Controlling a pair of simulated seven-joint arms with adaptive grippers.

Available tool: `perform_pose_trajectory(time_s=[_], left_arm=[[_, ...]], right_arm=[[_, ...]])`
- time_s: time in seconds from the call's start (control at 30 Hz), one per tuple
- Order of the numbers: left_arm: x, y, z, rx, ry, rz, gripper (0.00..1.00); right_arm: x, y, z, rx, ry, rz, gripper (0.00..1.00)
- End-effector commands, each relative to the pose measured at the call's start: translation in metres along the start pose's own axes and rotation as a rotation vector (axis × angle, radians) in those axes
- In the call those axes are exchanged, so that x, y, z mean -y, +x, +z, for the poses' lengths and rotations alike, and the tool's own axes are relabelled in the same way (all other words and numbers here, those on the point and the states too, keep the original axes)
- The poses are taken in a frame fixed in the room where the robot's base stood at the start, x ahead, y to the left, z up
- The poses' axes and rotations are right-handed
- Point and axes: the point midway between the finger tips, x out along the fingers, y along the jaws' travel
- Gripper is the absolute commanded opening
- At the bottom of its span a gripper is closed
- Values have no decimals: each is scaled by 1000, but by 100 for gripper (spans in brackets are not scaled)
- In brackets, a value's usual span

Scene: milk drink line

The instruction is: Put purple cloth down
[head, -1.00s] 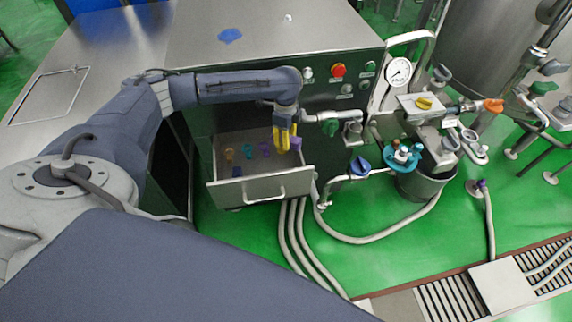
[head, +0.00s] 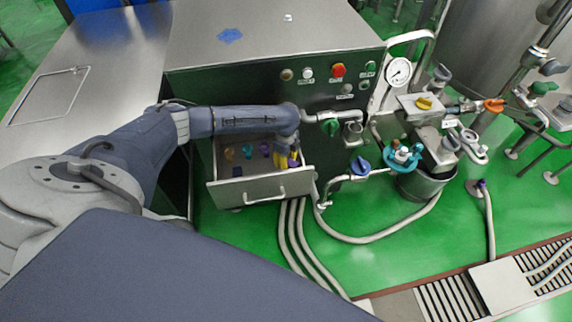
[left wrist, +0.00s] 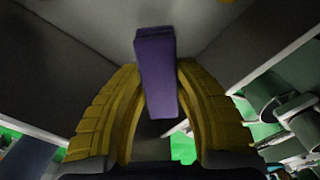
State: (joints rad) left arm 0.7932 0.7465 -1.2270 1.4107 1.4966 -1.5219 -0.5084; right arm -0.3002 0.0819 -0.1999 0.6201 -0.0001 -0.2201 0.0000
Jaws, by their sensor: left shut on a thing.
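My left gripper (head: 291,158) has yellow fingers and is lowered inside the open drawer (head: 235,190), at its right end. In the left wrist view the gripper (left wrist: 155,115) is shut on a purple, block-shaped piece, the purple cloth (left wrist: 157,75). The cloth sticks out past the fingertips towards grey metal surfaces. Whether it touches the drawer floor cannot be told. In the head view the arm and fingers hide most of the cloth. My right gripper is not in view.
Small brown (head: 229,154), teal (head: 248,151) and purple (head: 264,150) items sit in the drawer left of the gripper. A blue cloth (head: 230,36) lies on the steel cabinet top.

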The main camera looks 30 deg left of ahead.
Motion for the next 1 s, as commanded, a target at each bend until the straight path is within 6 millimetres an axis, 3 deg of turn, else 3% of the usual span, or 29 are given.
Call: perform_pose_trajectory(time_s=[0.13, 0.4, 0.7, 1.0], left_arm=[[0, 21, 0, 0, 0, 1, 3], [0, 35, 0, 1, 1, 0, 3], [0, 67, 0, 1, 0, 1, 3], [0, 70, 0, 0, 0, -1, 3]], right_arm=[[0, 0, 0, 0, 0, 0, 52], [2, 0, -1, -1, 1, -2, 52], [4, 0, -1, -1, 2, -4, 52], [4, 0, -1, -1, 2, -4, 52]])
